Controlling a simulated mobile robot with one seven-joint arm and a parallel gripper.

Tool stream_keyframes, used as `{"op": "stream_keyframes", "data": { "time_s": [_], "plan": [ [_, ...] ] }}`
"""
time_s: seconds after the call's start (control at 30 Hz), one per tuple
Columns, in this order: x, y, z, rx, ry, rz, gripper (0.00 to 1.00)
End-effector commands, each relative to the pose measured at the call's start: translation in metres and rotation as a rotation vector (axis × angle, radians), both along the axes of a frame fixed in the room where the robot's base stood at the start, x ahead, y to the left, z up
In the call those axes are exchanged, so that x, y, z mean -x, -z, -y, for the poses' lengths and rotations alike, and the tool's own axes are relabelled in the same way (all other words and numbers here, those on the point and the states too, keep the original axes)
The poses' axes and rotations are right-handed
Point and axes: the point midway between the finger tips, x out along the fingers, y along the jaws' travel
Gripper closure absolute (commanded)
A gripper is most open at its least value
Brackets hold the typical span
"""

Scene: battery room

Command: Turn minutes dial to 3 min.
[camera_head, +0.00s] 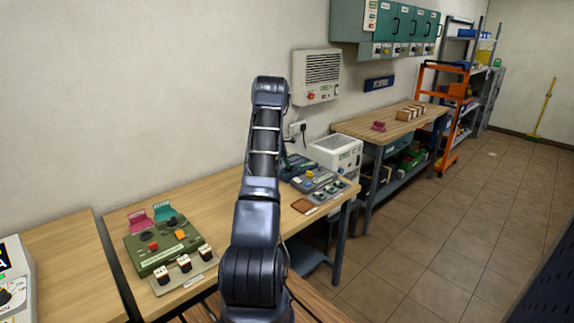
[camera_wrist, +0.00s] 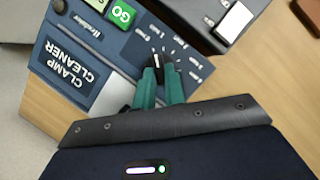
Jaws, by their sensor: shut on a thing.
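The clamp cleaner (camera_wrist: 60,85) is a dark blue panel lying on the wooden bench in the wrist view. The pointer runs roughly up the picture. My gripper (camera_wrist: 158,75), with teal fingers, is shut on the dial, one finger on each side. A green GO button (camera_wrist: 121,14) sits on the same panel, up and left of the dial. In the head view the clamp cleaner (camera_head: 312,177) is just right of my arm, which hides part of the gripper.
A dark box with a white block (camera_wrist: 234,20) stands close beside the clamp cleaner. A brown pad (camera_head: 303,206) lies at the bench's front. A green panel (camera_head: 160,245) is left of my arm, and a white unit (camera_head: 337,153) stands behind.

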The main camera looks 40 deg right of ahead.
Motion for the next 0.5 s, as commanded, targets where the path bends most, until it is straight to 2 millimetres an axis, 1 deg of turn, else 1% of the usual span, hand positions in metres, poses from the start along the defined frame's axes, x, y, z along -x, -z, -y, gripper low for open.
{"op": "stream_keyframes", "data": {
  "time_s": [0.5],
  "plan": [
    [-0.0040, -0.0004, 0.0061, 0.002, 0.480, 0.001, 1.00]
  ]
}}
